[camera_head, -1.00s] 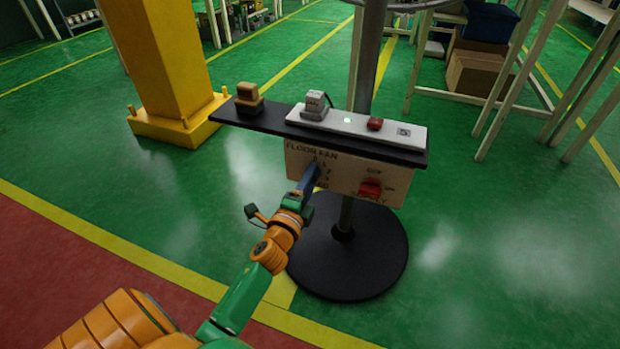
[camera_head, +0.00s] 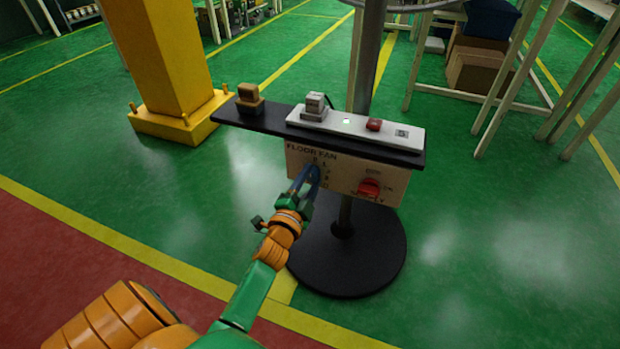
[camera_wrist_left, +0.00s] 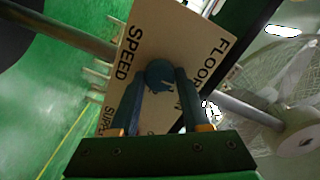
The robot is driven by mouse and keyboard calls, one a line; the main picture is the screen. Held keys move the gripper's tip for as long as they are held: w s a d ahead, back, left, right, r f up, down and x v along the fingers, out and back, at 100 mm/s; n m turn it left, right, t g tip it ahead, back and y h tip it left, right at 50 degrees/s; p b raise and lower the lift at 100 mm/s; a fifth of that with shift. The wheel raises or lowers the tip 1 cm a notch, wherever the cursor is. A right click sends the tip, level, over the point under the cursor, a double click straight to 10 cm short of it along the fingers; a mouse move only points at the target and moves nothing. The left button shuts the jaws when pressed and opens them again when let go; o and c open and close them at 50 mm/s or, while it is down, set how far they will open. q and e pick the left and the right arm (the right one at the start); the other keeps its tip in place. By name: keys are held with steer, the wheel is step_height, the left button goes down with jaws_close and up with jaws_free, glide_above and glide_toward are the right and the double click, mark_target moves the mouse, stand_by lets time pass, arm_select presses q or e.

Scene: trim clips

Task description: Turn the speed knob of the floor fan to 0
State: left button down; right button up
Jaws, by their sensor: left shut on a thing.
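The floor fan's control panel (camera_head: 345,180), a beige board lettered FLOOR FAN, hangs under a dark shelf on the fan's post. My left gripper (camera_head: 311,174) is at the panel's left part, beside the speed numbers, and covers the knob in the head view. In the left wrist view the speed knob (camera_wrist_left: 160,74) is round and blue, beside the word SPEED. My left gripper's two blue fingers (camera_wrist_left: 168,88) are shut on it, one on each side. Which number the knob points to cannot be told. My right gripper is not in view.
A red supply switch (camera_head: 369,188) sits on the panel's right part. A white power strip (camera_head: 385,133) with a plug and a red button lies on the dark shelf (camera_head: 265,119). The fan's round black base (camera_head: 375,255) stands on the floor. A yellow pillar (camera_head: 165,60) is at left.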

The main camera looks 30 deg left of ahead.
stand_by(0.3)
arm_select(q)
steer(key=shift+c, duration=1.9)
jaws_free()
steer(key=shift+s, duration=0.15)
steer(key=p+v, duration=0.1)
steer(key=v, duration=0.5)
steer(key=shift+s+d+p, duration=0.2)
steer(key=shift+s+p, duration=0.15)
steer(key=shift+p, duration=0.05)
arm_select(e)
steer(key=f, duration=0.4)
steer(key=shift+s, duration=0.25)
arm_select(q)
steer(key=shift+f, duration=0.15)
